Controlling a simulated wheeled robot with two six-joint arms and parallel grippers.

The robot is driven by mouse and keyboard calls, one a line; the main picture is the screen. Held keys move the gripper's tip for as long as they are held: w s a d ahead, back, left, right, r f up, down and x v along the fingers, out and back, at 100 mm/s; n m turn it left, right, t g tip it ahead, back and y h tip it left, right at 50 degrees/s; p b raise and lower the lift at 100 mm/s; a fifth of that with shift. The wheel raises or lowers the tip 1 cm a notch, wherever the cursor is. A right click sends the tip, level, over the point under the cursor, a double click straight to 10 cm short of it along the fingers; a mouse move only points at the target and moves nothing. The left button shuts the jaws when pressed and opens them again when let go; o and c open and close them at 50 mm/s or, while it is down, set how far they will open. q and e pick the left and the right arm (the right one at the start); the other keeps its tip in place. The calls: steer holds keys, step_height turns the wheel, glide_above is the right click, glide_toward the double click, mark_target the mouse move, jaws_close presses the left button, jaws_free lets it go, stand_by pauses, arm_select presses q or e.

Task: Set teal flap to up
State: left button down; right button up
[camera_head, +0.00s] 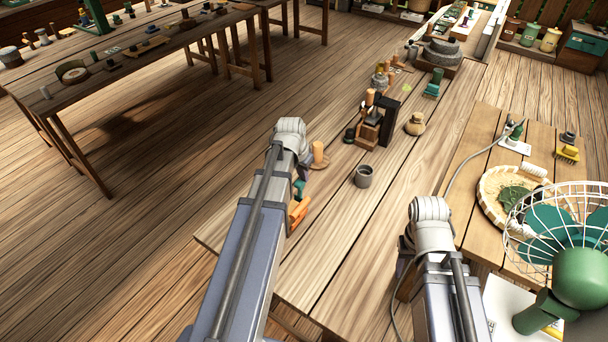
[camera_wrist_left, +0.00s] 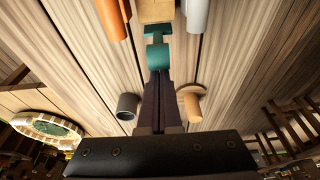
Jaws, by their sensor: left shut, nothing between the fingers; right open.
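The teal flap (camera_wrist_left: 158,54) is in the upper middle of the left wrist view, in front of a pale wooden block (camera_wrist_left: 155,10). In the head view a small teal part (camera_head: 299,188) shows beside my left arm, partly hidden by it. My left gripper (camera_wrist_left: 159,74) is shut and empty. Its fingertips are right at the near end of the teal flap; I cannot tell whether they touch it.
An orange piece (camera_wrist_left: 112,18) and a pale grey cylinder (camera_wrist_left: 195,16) flank the flap. A grey cup (camera_head: 363,176) and a peach peg (camera_head: 319,153) stand nearby on the bench. A caged green fan (camera_head: 580,275) is at right. The bench's middle is fairly clear.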

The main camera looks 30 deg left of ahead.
arm_select(q)
steer(key=shift+w, duration=0.1)
steer(key=shift+w+d+f+b, duration=0.1)
steer(key=shift+w+f+b, duration=0.2)
steer(key=shift+w, duration=0.35)
step_height(320, 180, up, 10)
steer(key=p, duration=0.9)
steer(key=shift+f, duration=0.25)
